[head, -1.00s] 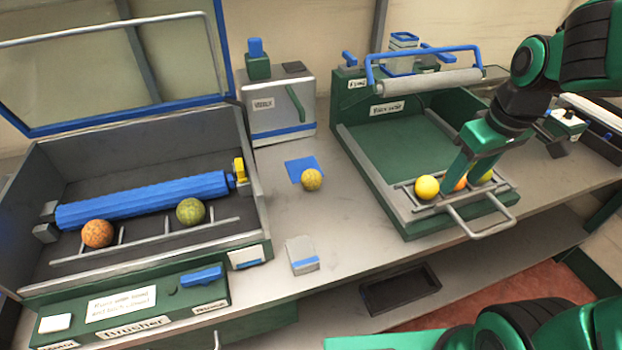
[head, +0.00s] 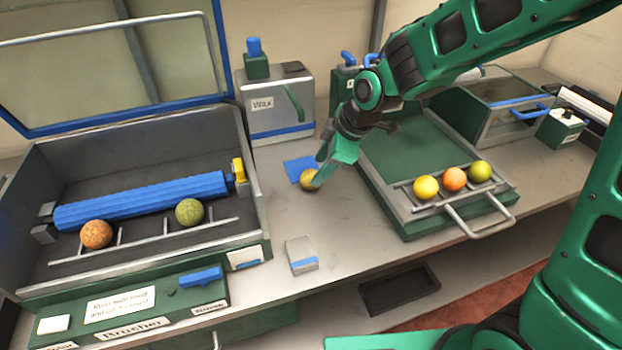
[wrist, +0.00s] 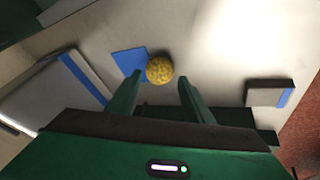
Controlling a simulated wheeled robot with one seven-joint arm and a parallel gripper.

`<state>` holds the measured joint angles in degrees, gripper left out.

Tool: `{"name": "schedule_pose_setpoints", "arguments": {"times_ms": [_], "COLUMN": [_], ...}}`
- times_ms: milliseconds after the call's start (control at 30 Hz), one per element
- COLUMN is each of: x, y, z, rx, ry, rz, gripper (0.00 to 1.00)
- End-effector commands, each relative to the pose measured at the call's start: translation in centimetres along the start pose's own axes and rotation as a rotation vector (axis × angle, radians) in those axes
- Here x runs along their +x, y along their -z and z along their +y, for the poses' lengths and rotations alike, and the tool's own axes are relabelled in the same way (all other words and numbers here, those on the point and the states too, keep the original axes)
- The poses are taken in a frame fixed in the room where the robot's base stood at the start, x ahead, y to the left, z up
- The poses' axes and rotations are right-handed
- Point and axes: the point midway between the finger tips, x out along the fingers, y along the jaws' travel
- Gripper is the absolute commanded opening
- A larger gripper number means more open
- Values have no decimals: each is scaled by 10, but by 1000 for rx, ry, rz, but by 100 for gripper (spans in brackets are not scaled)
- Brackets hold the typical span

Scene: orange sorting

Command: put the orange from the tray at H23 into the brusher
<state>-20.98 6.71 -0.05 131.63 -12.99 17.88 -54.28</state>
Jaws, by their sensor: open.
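A mottled yellow orange (head: 308,181) sits on the bench beside a blue square (head: 298,166). My gripper (head: 318,178) is open and low at this orange, partly covering it in the head view. In the wrist view the orange (wrist: 160,70) lies between and just beyond the two finger tips; contact cannot be told. The brusher (head: 152,254) is at the left with its lid up. An orange-coloured fruit (head: 96,234) and a greenish one (head: 189,211) lie in it, in front of the blue roller (head: 145,199). No H23 label is readable.
The wax box (head: 277,110) stands behind. A small grey block (head: 301,255) lies at the bench front. The bench between the machines is mostly clear.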

Motion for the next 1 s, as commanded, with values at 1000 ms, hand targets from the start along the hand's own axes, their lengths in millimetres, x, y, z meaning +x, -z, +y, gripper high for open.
{"name": "schedule_pose_setpoints", "arguments": {"times_ms": [1000], "x": [52], "y": [2], "z": [2], "rx": [1], "ry": [0], "rz": [-1], "gripper": [14]}}
